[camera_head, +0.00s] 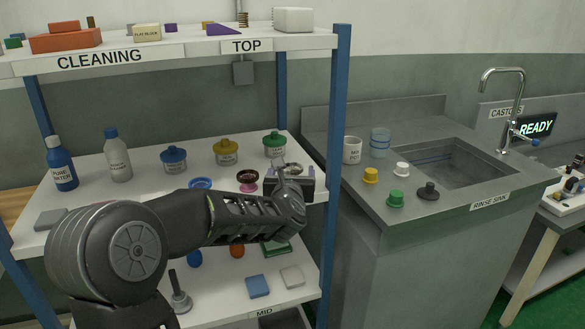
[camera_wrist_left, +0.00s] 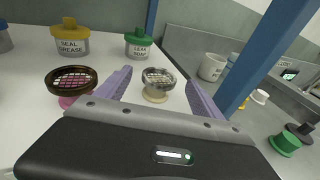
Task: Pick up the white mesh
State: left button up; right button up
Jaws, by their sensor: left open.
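The white mesh (camera_wrist_left: 159,77) is a small round sieve with a silvery rim on a cream base. It stands on the shelf (camera_wrist_left: 115,50) near its right end. In the head view the mesh (camera_head: 293,167) shows just beyond my left gripper (camera_head: 290,174), partly hidden by it. In the left wrist view my left gripper (camera_wrist_left: 158,84) is open, with its two pale purple fingers on either side of the mesh. The fingers look apart from it, and nothing is held. My right gripper is not in view.
A dark-rimmed mesh on a pink base (camera_wrist_left: 70,82) stands close left of the fingers. A yellow-lidded jar (camera_wrist_left: 70,38) and a green-lidded jar (camera_wrist_left: 138,43) stand behind. A blue shelf post (camera_head: 335,130) rises close on the right, before the sink counter (camera_head: 420,220).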

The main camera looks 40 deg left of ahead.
aim_at(292, 170)
pick_arm(q)
jog(key=shift+x, duration=1.15)
jog(key=shift+c, duration=0.5)
jog(key=c, duration=1.3)
jog(key=shift+r, duration=0.15)
notch_tip(292, 170, up, 10)
jog(key=shift+f+p, duration=0.1)
jog(key=shift+p, duration=1)
